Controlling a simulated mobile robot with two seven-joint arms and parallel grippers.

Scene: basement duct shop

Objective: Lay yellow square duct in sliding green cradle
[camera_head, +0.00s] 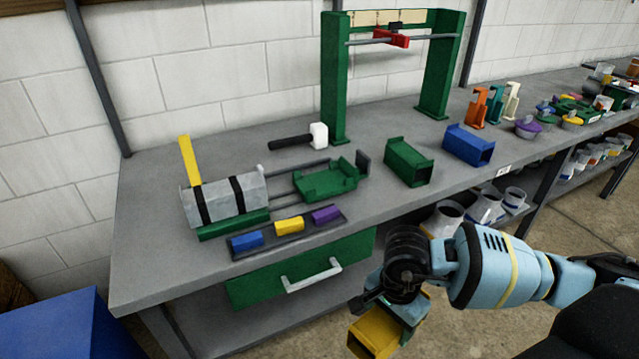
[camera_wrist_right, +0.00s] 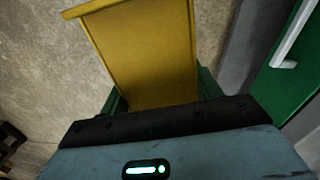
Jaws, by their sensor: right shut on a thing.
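The yellow square duct (camera_head: 374,337) is held in my right gripper (camera_head: 398,308), in front of the bench and below its top, over the floor. In the right wrist view the duct (camera_wrist_right: 145,55) fills the upper middle, between the green fingers of the gripper (camera_wrist_right: 160,95). The green cradle (camera_head: 327,181) sits empty on rails on the bench, left of and beyond the gripper, well apart from the duct. My left gripper is not in view.
A grey duct form with black straps (camera_head: 223,200) stands left of the cradle. A tray of small coloured blocks (camera_head: 288,233) lies in front. Green (camera_head: 408,165) and blue (camera_head: 468,146) square ducts stand to the right. A white-headed mallet (camera_head: 318,136) lies behind. A drawer handle (camera_head: 313,276) juts forward.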

